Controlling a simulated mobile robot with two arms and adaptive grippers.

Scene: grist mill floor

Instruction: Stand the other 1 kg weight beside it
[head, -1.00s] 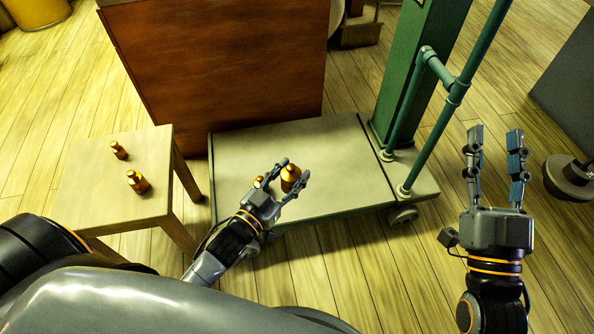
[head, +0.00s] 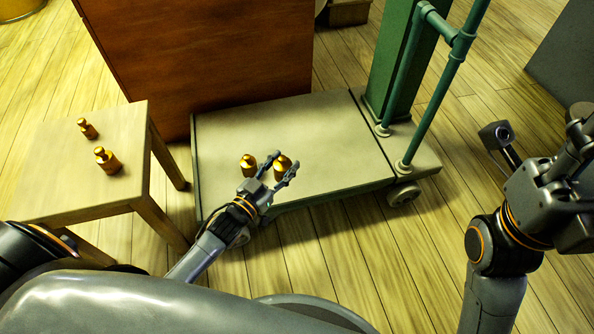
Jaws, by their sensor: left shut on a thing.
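One brass weight (head: 248,164) stands upright on the pale platform (head: 330,150) of a scale, near its front left. My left gripper (head: 280,169) is shut on another brass weight (head: 283,160) just right of the first, with a small gap between them. The held weight looks upright and low at the platform; I cannot tell whether its base touches. A finger hides part of it. My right gripper (head: 578,140) is at the right edge, away from the scale, and its fingers are not clearly visible.
A wooden stool (head: 70,190) on the left carries a smaller brass weight (head: 87,128) and a larger one (head: 107,161). A brown wooden panel (head: 205,60) stands behind the platform. A green column (head: 395,60) and pipes rise at its right. The platform's right half is clear.

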